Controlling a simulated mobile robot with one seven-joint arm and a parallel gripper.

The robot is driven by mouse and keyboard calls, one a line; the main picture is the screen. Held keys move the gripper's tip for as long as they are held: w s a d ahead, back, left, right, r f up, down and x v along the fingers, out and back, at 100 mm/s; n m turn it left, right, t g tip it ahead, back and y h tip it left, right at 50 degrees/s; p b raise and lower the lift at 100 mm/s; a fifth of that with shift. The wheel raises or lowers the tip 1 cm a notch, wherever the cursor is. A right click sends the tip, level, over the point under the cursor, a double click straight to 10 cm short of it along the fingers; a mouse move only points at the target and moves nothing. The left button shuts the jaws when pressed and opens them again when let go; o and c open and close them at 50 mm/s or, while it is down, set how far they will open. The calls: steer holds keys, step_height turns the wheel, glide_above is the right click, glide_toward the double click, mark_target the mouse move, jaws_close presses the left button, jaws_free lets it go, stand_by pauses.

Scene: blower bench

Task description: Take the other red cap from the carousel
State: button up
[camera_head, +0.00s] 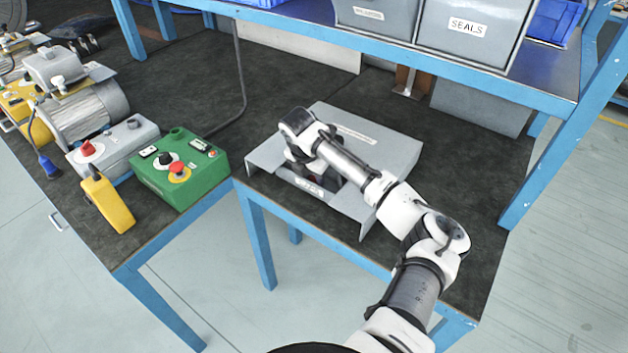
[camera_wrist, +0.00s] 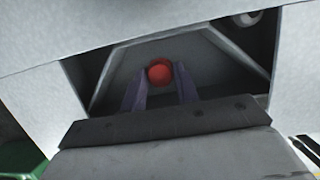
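A round red cap (camera_wrist: 159,71) shows in the wrist view inside the dark opening of a grey housing (camera_wrist: 75,30). My gripper (camera_wrist: 159,78) reaches into this opening, with one dark finger on each side of the cap. The fingers stand apart, and I see no clear contact with the cap. In the head view the grey sheet-metal housing (camera_head: 400,150) stands on the bench under my arm. My gripper is at its front opening there, mostly hidden by my wrist. The carousel is not clearly visible inside the housing.
The housing's walls and top edge lie close around my gripper. A green control box (camera_head: 190,185) with a red button and a yellow pendant (camera_head: 108,203) are to the left. A blue shelf with grey bins (camera_head: 470,35) is behind. Dark bench top (camera_head: 190,90) is free behind the housing.

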steer(key=c, duration=0.3)
steer(key=shift+r, duration=0.1)
